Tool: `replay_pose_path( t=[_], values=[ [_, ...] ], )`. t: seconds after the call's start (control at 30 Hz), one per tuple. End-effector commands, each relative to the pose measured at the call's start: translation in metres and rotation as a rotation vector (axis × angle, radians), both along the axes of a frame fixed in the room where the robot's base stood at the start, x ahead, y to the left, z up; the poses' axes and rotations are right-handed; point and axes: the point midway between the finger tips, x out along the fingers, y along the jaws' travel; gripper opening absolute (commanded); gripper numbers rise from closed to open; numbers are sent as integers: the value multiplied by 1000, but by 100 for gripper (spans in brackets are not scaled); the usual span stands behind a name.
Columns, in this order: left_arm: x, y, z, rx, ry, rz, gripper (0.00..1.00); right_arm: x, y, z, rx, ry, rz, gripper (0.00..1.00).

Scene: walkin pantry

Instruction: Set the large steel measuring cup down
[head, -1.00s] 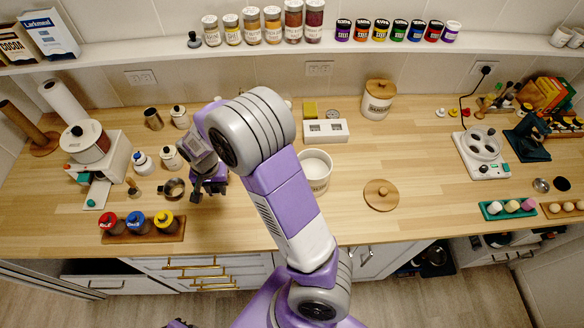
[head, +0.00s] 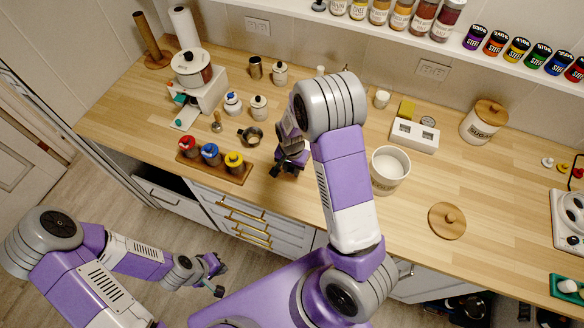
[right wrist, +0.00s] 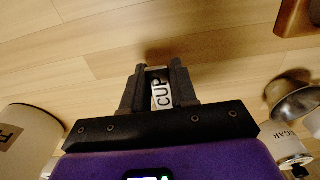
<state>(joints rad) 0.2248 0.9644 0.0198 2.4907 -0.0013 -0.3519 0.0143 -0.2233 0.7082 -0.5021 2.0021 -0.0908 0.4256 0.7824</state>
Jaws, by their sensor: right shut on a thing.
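My right gripper (head: 287,168) is low over the counter, right of the bottle rack. In the right wrist view its fingers (right wrist: 160,85) are shut on a narrow pale piece marked "CUP" (right wrist: 162,92), seemingly the measuring cup's handle. The cup's bowl is hidden, and I cannot tell whether it touches the counter. A separate steel vessel (head: 250,135) stands to the gripper's upper left; a steel bowl shape (right wrist: 295,100) shows at the right wrist view's right edge. My left gripper (head: 217,277) is open and empty, in front of the counter.
An open white canister (head: 389,168) stands right of my right arm, with a wooden lid (head: 447,220) nearby. The bottle rack (head: 237,173) lies near the front edge. Small jars (head: 258,107) and a grinder (head: 198,85) stand behind. Bare wood (right wrist: 100,60) lies ahead of the fingers.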

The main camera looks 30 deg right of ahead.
Motion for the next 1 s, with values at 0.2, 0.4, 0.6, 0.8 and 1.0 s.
replay_pose_path(
  t=[0.2, 0.4, 0.6, 0.8, 1.0],
  values=[
    [0, 0, 0, 0, 0, 0, 0, 1, 0, 1, 0, -3, 0, 0],
    [0, 0, -2, 0, 0, 0, 0, 0, 0, -2, 0, -1, 0, 43],
    [0, 0, -2, 0, 0, 0, 0, 0, 0, -2, 0, -1, 0, 53],
    [0, 0, 0, 0, 0, 0, 0, 1, 0, 1, 0, -1, 0, 53],
    [0, 0, 4, 0, 0, 0, 0, 2, 1, 29, 0, -6, 0, 53]
  ],
)
